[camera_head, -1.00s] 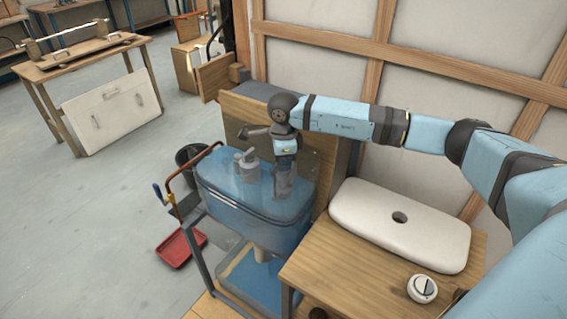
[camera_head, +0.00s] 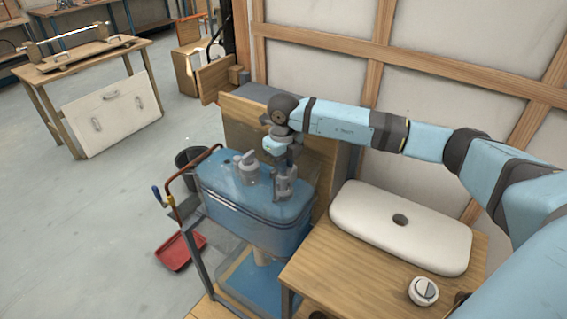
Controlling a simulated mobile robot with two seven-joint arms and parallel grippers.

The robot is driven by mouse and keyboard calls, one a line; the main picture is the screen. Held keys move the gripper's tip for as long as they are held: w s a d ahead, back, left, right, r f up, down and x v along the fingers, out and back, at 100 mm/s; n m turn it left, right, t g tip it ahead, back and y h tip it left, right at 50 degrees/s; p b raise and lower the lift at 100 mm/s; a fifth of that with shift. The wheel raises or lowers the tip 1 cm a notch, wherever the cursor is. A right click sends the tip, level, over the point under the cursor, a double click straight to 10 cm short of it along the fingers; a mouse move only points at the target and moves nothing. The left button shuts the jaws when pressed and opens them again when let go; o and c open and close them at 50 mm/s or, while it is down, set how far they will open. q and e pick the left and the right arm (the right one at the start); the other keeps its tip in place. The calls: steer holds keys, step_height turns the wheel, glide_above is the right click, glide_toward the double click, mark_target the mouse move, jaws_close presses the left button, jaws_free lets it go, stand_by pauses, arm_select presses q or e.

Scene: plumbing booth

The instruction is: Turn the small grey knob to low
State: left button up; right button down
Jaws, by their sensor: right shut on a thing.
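The blue see-through tank (camera_head: 245,215) stands at the middle of the head view on a metal frame. A grey valve fitting (camera_head: 247,165) stands in its left part. My right arm reaches in from the right, and my right gripper (camera_head: 284,181) points down at the right part of the tank. It is shut on a small grey part there, which I take for the small grey knob; the fingers hide most of it and its setting cannot be read. My left gripper is not in view.
A white lid (camera_head: 400,224) with a hole lies on the wooden bench (camera_head: 345,275), beside a round white and dark button (camera_head: 423,290). A wooden panel (camera_head: 240,122) stands behind the tank. A red dustpan (camera_head: 180,250) and a dark bucket (camera_head: 187,157) are on the floor left.

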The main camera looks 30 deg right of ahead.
steer(key=shift+m, duration=1.9)
steer(key=c, duration=1.4)
jaws_free()
